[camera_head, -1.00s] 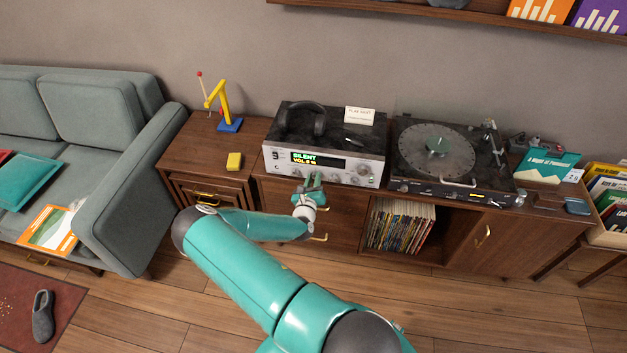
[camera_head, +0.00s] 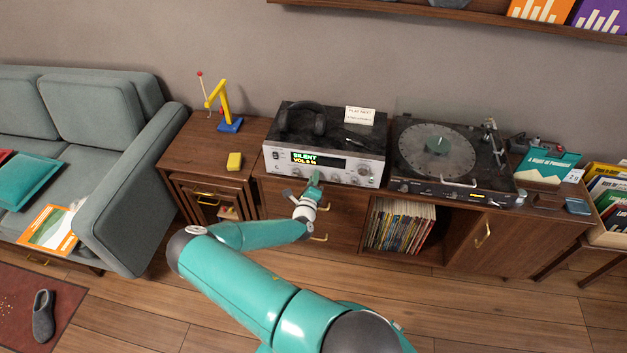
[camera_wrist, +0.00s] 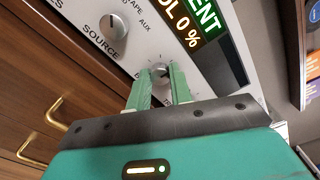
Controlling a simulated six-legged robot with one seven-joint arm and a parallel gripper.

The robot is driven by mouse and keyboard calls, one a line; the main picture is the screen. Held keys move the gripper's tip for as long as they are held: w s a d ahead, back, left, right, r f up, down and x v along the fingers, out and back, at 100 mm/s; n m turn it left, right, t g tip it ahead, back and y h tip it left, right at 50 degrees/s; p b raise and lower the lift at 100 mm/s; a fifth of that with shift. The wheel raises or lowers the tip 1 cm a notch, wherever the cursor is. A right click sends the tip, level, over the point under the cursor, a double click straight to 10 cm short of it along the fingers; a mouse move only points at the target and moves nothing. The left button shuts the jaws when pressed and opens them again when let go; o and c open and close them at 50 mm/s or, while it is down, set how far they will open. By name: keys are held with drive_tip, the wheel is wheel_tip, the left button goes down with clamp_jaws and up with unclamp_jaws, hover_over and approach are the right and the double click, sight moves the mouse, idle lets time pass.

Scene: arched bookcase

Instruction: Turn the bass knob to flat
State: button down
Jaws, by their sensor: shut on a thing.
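The silver-fronted receiver (camera_head: 284,163) stands on the wooden cabinet, with a lit display reading SILENT and VOL 0 %. My gripper (camera_head: 315,178) is at its lower front, below the display. In the wrist view, my gripper's two green fingers (camera_wrist: 160,84) are shut on a small silver knob (camera_wrist: 160,71). The knob's label is mostly covered by the fingers; only a first letter like B shows. The knob's pointer angle is hard to read. The larger source knob (camera_wrist: 113,27) is to the upper left, apart from the fingers.
A turntable (camera_head: 408,178) stands right of the receiver. Headphones (camera_head: 302,119) and a white card (camera_head: 360,116) lie on top of the receiver. Brass handles (camera_wrist: 40,145) stick out below my gripper. A yellow block (camera_head: 234,161) sits on the left table.

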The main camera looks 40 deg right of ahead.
drive_tip(key=shift+s+f, duration=0.1)
idle(0.3)
drive_tip(key=c, duration=1.3)
unclamp_jaws()
drive_tip(key=shift+o, duration=0.2)
drive_tip(key=shift+a, duration=0.1)
drive_tip(key=v, duration=1.3)
drive_tip(key=shift+s+a, duration=0.2)
